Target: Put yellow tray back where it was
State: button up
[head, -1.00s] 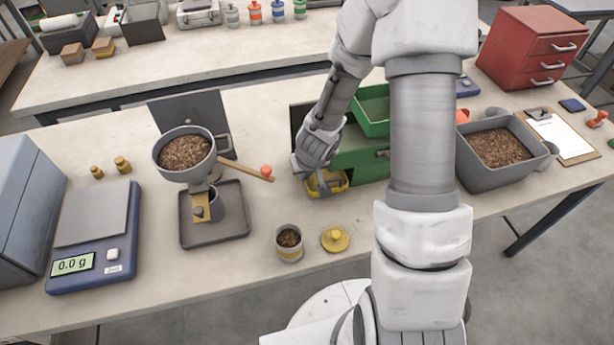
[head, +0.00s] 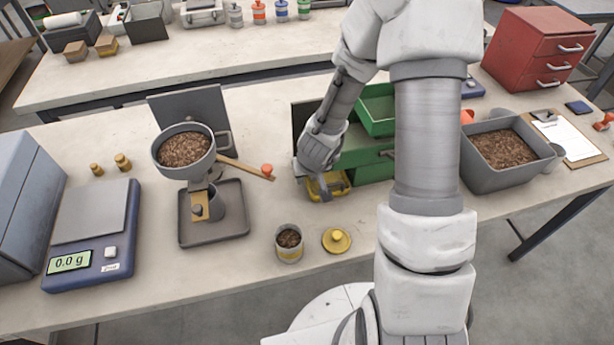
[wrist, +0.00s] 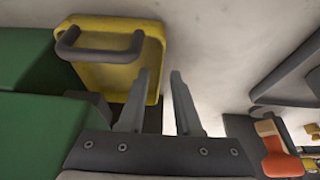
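The yellow tray (head: 343,190) sits low in front of the green cabinet (head: 365,165), at the bench's middle. In the wrist view the yellow tray (wrist: 105,78) has a dark grey handle (wrist: 100,50) across its far end, and it is beside the green cabinet (wrist: 40,120). My gripper (wrist: 161,72) is open, pointing down at the tray. Its left finger overlaps the tray's inside and its right finger is outside, with the tray's right wall between them in the picture. I cannot tell whether either finger touches it. In the head view my gripper (head: 325,188) partly hides the tray.
A green open bin (head: 378,105) is on top of the cabinet. A funnel stand with a wooden lever (head: 240,168) is to the left. A pellet cup (head: 289,244) and yellow lid (head: 336,240) are in front. A pellet bin (head: 490,178) is to the right.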

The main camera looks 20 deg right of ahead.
jog(key=s+a+r+y+p, duration=0.1)
jog(key=s+r+p, duration=0.15)
jog(key=r, duration=0.65)
jog(key=s+a+r+n+t+p, duration=0.15)
jog(key=s+r, duration=0.25)
jog(key=r, duration=0.5)
jog(key=s+a+r+m+g+y+p, duration=0.1)
jog(key=s+r, duration=0.2)
jog(key=r, duration=0.7)
jog(key=s+d+r+h, duration=0.2)
jog(key=s+r, duration=0.5)
jog(key=s, duration=0.4)
jog(key=shift+d+r, duration=0.35)
jog(key=shift+d, duration=0.4)
